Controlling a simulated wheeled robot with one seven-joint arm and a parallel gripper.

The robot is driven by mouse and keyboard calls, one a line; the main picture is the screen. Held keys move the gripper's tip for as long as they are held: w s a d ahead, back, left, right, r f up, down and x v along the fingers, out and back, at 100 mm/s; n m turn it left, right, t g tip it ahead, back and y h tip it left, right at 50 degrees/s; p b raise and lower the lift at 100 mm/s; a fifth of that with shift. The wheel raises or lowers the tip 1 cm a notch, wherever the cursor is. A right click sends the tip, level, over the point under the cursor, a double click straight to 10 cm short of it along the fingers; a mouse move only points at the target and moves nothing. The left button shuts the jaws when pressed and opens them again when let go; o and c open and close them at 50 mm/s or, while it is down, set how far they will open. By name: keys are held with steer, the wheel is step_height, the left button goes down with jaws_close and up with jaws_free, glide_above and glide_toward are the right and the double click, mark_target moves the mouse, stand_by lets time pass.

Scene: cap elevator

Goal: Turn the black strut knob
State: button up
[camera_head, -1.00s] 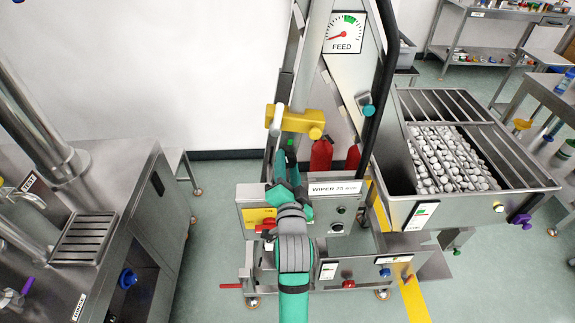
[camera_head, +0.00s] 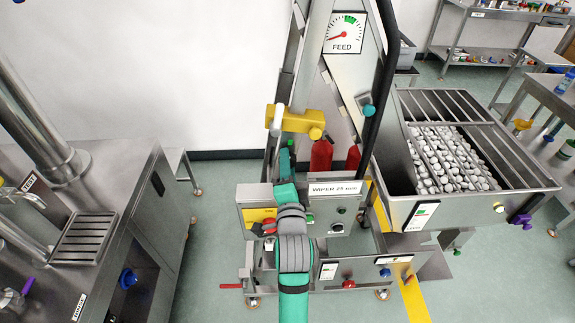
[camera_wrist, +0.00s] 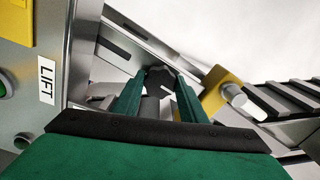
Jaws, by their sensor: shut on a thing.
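The black strut knob (camera_wrist: 159,76) is a dark, faceted piece at the centre of the wrist view. My gripper (camera_wrist: 156,88) has its two green fingers on either side of it, shut on it near the fingertips. In the head view my gripper (camera_head: 286,158) reaches in at the left side of the elevator frame, behind the grey wrist joint. The knob cannot be made out there, hidden by my arm and gripper.
A yellow block (camera_head: 300,122) sits on the frame just above my gripper. The WIPER box (camera_head: 340,210) is close on the right. A LIFT label (camera_wrist: 47,80) shows at left in the wrist view. A hopper of caps (camera_head: 480,215) stands right.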

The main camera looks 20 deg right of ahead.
steer(key=shift+f, duration=0.1)
steer(key=o, duration=1.1)
steer(key=shift+c, duration=0.2)
steer(key=v, duration=1.1)
